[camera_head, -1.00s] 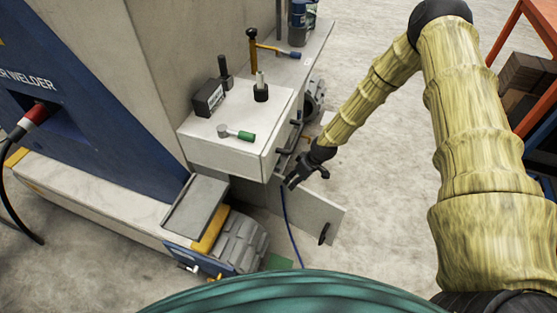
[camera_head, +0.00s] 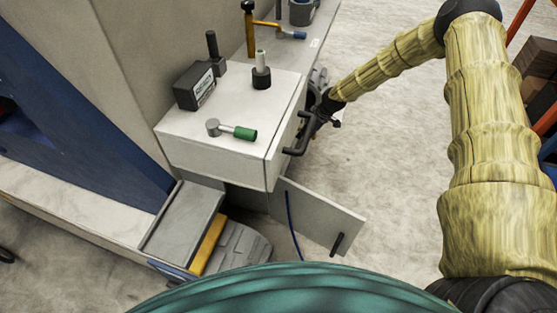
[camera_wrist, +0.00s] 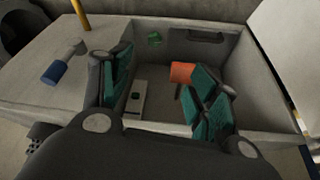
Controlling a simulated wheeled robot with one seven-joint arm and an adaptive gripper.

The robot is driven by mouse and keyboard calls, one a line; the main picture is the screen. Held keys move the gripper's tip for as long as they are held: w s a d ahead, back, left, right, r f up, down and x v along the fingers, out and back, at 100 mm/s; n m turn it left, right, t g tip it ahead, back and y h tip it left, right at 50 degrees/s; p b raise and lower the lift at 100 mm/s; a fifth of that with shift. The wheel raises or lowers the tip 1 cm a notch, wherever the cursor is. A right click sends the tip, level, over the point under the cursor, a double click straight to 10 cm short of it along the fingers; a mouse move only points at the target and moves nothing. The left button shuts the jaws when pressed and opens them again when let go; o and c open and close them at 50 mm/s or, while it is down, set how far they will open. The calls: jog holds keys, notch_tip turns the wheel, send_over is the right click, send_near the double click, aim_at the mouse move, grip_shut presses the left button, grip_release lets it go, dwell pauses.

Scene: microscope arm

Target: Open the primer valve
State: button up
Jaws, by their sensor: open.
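No part labelled as the primer valve can be read. A grey-headed lever with a green grip (camera_head: 238,132) lies on the white cabinet (camera_head: 195,140). A similar lever with a blue grip (camera_head: 285,31) is farther back; it also shows in the wrist view (camera_wrist: 60,68). My gripper (camera_head: 322,112) is at the cabinet's right side, its tips partly hidden. In the wrist view my gripper (camera_wrist: 160,78) has its teal-padded fingers apart over an open compartment (camera_wrist: 240,62).
A black box (camera_head: 195,86) and a black post with a pale top (camera_head: 261,70) stand on the cabinet. A yellow post (camera_head: 249,30) rises behind. An open door (camera_head: 318,215) hangs low in front.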

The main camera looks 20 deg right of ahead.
notch_tip(320, 180, down, 22)
jog(key=w+b, duration=0.1)
jog(key=b, duration=2)
jog(key=w+a+f+b, duration=0.1)
jog(key=w+a+b, duration=0.1)
jog(key=w, duration=0.1)
jog(key=w+a+f+b, duration=0.1)
jog(key=w+a+b, duration=0.1)
jog(key=w+a, duration=0.1)
jog(key=w+a+f+b, duration=0.1)
jog(key=w+a+b, duration=0.1)
jog(key=w+a, duration=0.1)
jog(key=shift+w+a+f, duration=0.2)
jog(key=shift+w+f, duration=0.2)
jog(key=shift+w, duration=0.05)
jog(key=shift+w+a+f+b, duration=0.2)
jog(key=shift+w+f+b, duration=0.05)
jog(key=shift+f+b, duration=0.25)
jog(key=c, duration=1)
